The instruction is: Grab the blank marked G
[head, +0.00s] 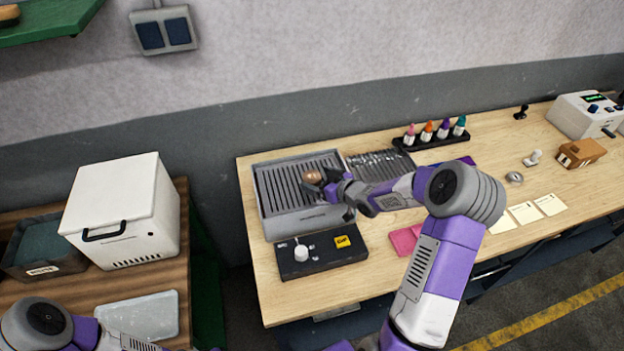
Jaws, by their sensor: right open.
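A small round brownish piece (313,177) sits on the grey slatted tray (274,209) at the left end of the workbench. It may be a blank, but no letter G can be read on it. My right gripper (322,184) is over the tray, close to the right side of this piece, with its jaws open. I cannot tell whether a finger touches the piece. The gripper and wrist hide part of the tray's right side. My left arm shows at the lower left, but its gripper is out of the picture.
A black control box (320,262) with a white knob and yellow label lies in front of the tray. A rack of coloured bottles (430,138) stands behind. A pink cloth-like item (405,239) lies right of the box. A white lidded box (125,210) stands on the left table.

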